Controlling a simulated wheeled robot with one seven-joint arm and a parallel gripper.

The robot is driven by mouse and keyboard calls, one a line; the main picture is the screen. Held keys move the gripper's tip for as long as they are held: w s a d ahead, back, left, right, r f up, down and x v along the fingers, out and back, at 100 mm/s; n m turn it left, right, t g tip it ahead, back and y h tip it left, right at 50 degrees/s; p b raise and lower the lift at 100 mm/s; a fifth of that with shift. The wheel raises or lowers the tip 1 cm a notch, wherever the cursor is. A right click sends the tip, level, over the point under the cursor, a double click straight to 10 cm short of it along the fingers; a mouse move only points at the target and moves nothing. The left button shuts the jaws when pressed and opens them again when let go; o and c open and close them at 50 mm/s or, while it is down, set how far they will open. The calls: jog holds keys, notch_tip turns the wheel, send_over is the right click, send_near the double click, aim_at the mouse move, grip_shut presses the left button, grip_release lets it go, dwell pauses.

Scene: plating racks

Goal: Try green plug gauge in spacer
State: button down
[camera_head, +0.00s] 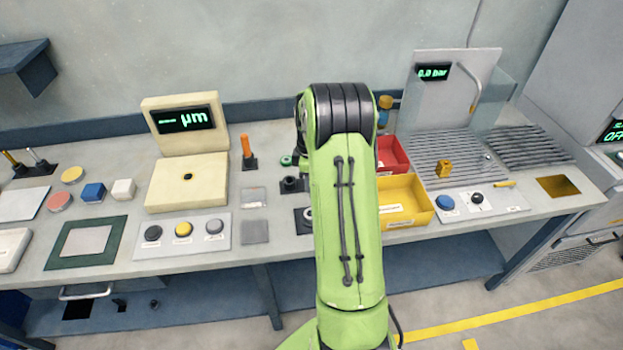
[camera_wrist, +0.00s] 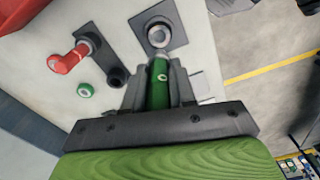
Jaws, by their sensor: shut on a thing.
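In the wrist view my gripper (camera_wrist: 161,76) is shut on the green plug gauge (camera_wrist: 158,95), whose green body shows between the fingers. Just beyond the fingertips is a grey metal ring, seemingly the spacer (camera_wrist: 158,36), on a dark square plate. The gauge's far end points toward this ring; I cannot tell whether it touches or enters it. In the head view the ring shows beside my arm (camera_head: 308,214), while my gripper and the gauge are hidden behind the arm.
A red-handled piece (camera_wrist: 68,60), a small green round piece (camera_wrist: 85,90) and a dark holder (camera_wrist: 117,77) stand close by. The head view shows a yellow bin (camera_head: 423,211), a red bin (camera_head: 393,152), an orange-handled tool (camera_head: 246,146) and a µm gauge box (camera_head: 187,183).

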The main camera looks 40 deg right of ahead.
jog(key=shift+w+f+b, duration=0.15)
jog(key=shift+f+b, duration=2.45)
jog(key=shift+f, duration=1.3)
jog(key=shift+f+b, duration=1.2)
jog(key=shift+f, duration=0.4)
jog(key=shift+r, duration=0.1)
jog(key=shift+r+p, duration=2.8)
jog(key=shift+r, duration=1)
